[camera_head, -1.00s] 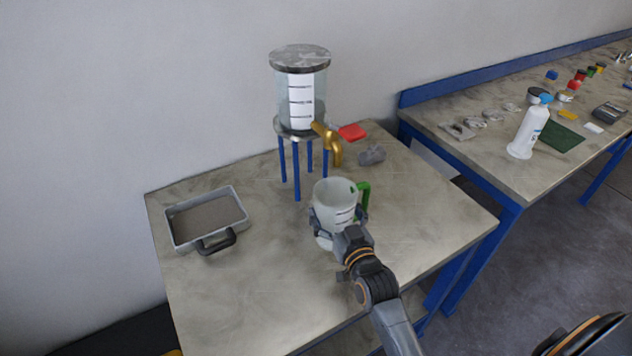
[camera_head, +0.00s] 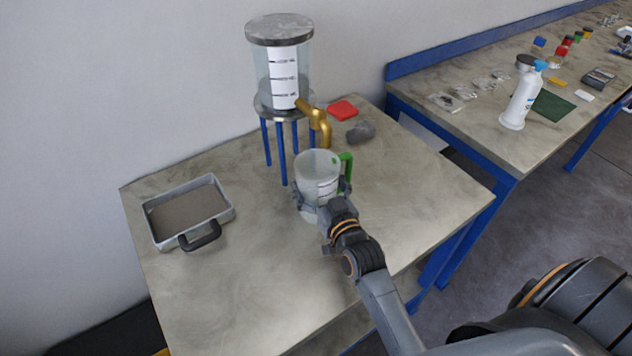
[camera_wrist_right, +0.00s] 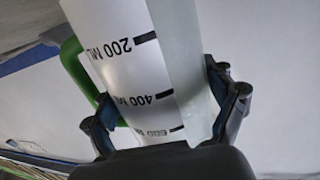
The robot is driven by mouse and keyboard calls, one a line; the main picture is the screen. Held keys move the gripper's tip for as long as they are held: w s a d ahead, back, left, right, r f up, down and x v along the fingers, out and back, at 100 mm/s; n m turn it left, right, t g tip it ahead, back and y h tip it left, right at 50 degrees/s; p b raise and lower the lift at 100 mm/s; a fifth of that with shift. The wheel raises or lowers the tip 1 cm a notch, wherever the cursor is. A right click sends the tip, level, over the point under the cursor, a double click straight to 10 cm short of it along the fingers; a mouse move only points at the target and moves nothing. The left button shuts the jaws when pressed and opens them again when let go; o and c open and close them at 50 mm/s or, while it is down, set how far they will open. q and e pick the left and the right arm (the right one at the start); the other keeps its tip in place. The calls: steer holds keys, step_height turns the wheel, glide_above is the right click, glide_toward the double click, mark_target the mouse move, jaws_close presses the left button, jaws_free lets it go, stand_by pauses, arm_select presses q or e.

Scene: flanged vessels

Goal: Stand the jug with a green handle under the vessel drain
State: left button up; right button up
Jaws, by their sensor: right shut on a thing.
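The jug (camera_head: 314,174) is whitish and translucent, with a green handle (camera_head: 346,170) on its right side. My right gripper (camera_head: 321,203) is shut around the jug's body from the front and holds it upright. In the right wrist view, the fingers (camera_wrist_right: 168,105) clasp both sides of the jug (camera_wrist_right: 150,70), which shows volume marks. The clear vessel (camera_head: 279,77) stands on blue legs behind it. Its brass drain (camera_head: 320,122) bends downward; the jug's rim is close below and in front of its tip. I cannot tell whether the jug's base touches the table.
A grey tray (camera_head: 229,213) with a black handle lies at the left of the table (camera_head: 240,290). A red piece (camera_head: 342,110) and a grey lump (camera_head: 361,132) are right of the drain. A second bench at right holds a white bottle (camera_head: 522,100) and small items.

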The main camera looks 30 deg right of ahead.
steer(key=o, duration=1.2)
steer(key=shift+w+f, duration=0.25)
steer(key=shift+w, duration=0.05)
steer(key=shift+c, duration=0.2)
arm_select(q)
steer(key=s, duration=0.3)
steer(key=shift+a+f+g, duration=0.15)
steer(key=shift+f+g, duration=0.05)
steer(key=shift+g, duration=0.1)
arm_select(e)
steer(key=shift+s+r, duration=0.1)
steer(key=shift+s, duration=0.1)
steer(key=s, duration=0.3)
steer(key=s+b, duration=0.1)
steer(key=s, duration=0.3)
steer(key=s+b, duration=0.1)
steer(key=s, duration=0.2)
steer(key=shift+s+a+r, duration=0.15)
steer(key=shift+a+r, duration=0.1)
steer(key=shift+a, duration=0.1)
arm_select(q)
steer(key=shift+w+f, duration=0.2)
steer(key=shift+f, duration=0.3)
steer(key=shift+w+f, duration=0.2)
steer(key=shift+f, duration=0.25)
arm_select(e)
steer(key=shift+s+r, duration=0.15)
steer(key=shift+s, duration=0.55)
